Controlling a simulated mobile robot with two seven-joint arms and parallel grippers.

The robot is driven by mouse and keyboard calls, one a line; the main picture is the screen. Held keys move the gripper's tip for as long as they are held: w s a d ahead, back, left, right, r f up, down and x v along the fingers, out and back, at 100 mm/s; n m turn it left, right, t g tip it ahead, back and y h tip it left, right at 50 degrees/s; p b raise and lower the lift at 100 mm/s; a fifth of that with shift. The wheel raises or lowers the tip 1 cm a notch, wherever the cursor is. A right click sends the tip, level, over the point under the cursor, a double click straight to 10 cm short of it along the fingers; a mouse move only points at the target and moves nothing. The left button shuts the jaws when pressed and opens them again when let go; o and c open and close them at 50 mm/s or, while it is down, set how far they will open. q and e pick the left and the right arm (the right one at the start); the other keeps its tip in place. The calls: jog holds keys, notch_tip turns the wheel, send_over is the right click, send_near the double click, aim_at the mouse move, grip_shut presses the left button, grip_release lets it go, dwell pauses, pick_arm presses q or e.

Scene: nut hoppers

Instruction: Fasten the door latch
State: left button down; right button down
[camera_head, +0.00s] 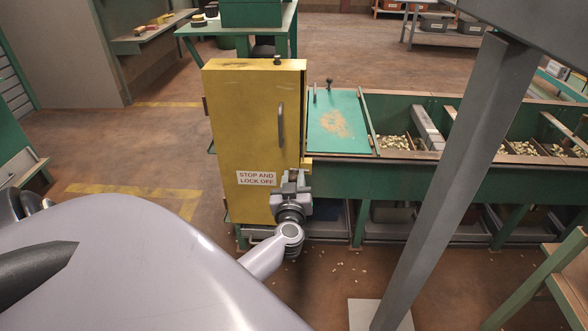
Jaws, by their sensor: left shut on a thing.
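A yellow door (240,130) of a cabinet stands upright at the front end of the green hopper bench, with a vertical grey handle (281,125) and a "STOP AND LOCK OFF" sign (256,178). It looks closed or nearly so. My left gripper (294,180) is at the lower right edge of the door, beside the sign. It is shut on the door latch, which its fingers mostly hide; I cannot tell the latch's exact position. A small yellow piece (308,163) shows just above the gripper at the door's edge. My right gripper is not in view.
Open hoppers with nuts (396,142) run to the right behind a green front panel (420,177). A grey slanted post (455,180) crosses the right side. A green table (240,28) stands behind. Floor to the door's left is clear, with yellow markings (130,190).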

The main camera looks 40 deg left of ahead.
pick_arm(q)
jog(key=shift+f+n, duration=0.15)
jog(key=shift+n, duration=0.25)
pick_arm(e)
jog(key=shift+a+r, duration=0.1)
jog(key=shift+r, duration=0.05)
pick_arm(q)
jog(key=c, duration=0.9)
grip_release()
jog(key=shift+s+d, duration=0.1)
jog(key=shift+s+d+p, duration=0.2)
jog(key=shift+s+p, duration=0.1)
jog(key=shift+p, duration=0.05)
jog(key=shift+p+v, duration=1.15)
jog(key=shift+v, duration=2)
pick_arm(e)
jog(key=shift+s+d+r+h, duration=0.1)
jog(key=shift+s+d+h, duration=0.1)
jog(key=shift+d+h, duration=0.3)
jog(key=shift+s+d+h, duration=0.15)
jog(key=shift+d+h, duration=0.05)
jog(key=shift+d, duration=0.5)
